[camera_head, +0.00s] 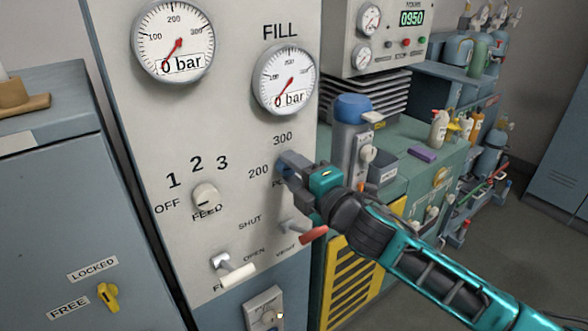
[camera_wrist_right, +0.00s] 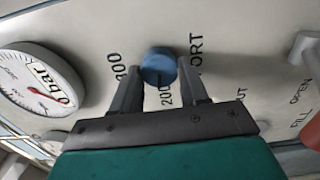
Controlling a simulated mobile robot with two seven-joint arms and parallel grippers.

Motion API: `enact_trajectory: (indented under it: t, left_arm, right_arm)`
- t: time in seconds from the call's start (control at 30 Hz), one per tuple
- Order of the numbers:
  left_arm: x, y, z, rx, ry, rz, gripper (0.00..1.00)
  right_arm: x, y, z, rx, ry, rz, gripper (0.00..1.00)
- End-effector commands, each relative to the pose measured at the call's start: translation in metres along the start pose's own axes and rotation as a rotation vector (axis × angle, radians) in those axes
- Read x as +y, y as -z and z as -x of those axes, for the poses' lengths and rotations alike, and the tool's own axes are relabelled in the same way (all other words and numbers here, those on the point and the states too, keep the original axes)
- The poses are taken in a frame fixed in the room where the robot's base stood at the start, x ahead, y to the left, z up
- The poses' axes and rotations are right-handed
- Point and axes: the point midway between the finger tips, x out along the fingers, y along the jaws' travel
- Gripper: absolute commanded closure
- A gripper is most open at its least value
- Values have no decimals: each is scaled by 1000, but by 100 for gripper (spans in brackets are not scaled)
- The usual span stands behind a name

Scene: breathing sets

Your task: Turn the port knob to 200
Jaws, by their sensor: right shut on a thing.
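The port knob (camera_wrist_right: 158,67) is a round blue knob on the pale panel (camera_head: 232,125), under the right-hand gauge. In the head view it is mostly hidden by my right gripper (camera_head: 289,168). The labels 300 and 200 show above and left of it. In the wrist view my right gripper (camera_wrist_right: 160,78) has its two dark fingers on either side of the blue knob and is shut on it. A dark line on the knob seems to lie toward the 200 label, but it is too small to be sure. My left gripper is not in view.
The fill gauge (camera_head: 286,80) and the larger gauge (camera_head: 173,42) both read 0 bar. The white feed knob (camera_head: 206,197) is at left. A white-handled lever (camera_head: 235,273) and a red-handled lever (camera_head: 313,235) stick out below my gripper. A green bench (camera_head: 405,175) stands to the right.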

Motion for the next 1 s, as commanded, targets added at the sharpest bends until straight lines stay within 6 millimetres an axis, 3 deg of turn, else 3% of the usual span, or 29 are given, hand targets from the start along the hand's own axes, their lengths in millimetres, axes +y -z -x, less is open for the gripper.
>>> enact_trajectory:
  t: [0.4,0.93,0.97,1.0]
  left_arm:
    - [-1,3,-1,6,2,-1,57]
    - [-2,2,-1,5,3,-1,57]
    - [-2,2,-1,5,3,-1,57]
    - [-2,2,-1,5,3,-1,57]
  right_arm:
    - [0,0,0,0,0,174,87]
    - [-1,0,0,-1,0,194,87]
    - [-1,0,0,-1,0,193,53]
    - [-1,0,0,-1,0,193,50]
